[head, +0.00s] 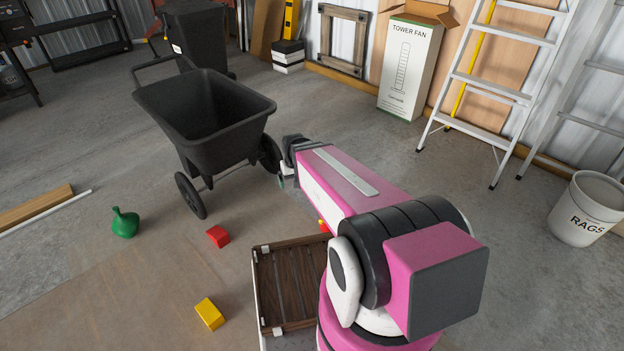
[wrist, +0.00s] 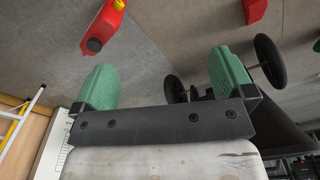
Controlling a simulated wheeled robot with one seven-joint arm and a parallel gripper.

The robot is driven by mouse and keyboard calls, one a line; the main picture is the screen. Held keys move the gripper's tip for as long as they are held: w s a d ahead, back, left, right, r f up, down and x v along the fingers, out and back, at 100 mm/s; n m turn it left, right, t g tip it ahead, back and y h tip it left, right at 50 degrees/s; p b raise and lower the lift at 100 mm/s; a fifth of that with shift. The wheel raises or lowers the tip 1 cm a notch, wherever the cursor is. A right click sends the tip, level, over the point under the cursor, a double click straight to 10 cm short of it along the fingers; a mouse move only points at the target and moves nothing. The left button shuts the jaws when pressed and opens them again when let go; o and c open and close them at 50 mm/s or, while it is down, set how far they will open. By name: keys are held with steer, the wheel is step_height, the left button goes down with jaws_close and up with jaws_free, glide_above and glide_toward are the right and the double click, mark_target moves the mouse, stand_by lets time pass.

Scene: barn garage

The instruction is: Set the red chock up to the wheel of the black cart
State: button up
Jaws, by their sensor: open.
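The red chock (head: 217,236) lies on the floor in the head view, just in front of the near wheel (head: 190,195) of the black cart (head: 205,115), with a gap between them. It shows at the top edge of the wrist view (wrist: 255,10), partly cut off. The cart's other wheel (head: 270,154) is close beside my gripper (head: 283,180). In the wrist view my gripper (wrist: 165,68) has its green-padded fingers wide apart with nothing between them. The cart's wheels (wrist: 270,62) and dark tray (wrist: 250,120) show behind the right finger.
A yellow block (head: 210,313) and a green gourd-shaped object (head: 124,222) lie on the floor. A red can (wrist: 103,25) with a black cap is near the left finger. A slatted wooden surface (head: 290,290) is beside my base. The ladder (head: 500,85) stands right.

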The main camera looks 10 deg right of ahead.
steer(key=s+d+r+m, duration=0.1)
steer(key=s+d+r, duration=0.4)
steer(key=s, duration=0.1)
steer(key=shift+s+d+r+g, duration=0.15)
steer(key=shift+s+r+g, duration=0.1)
steer(key=shift+g, duration=0.15)
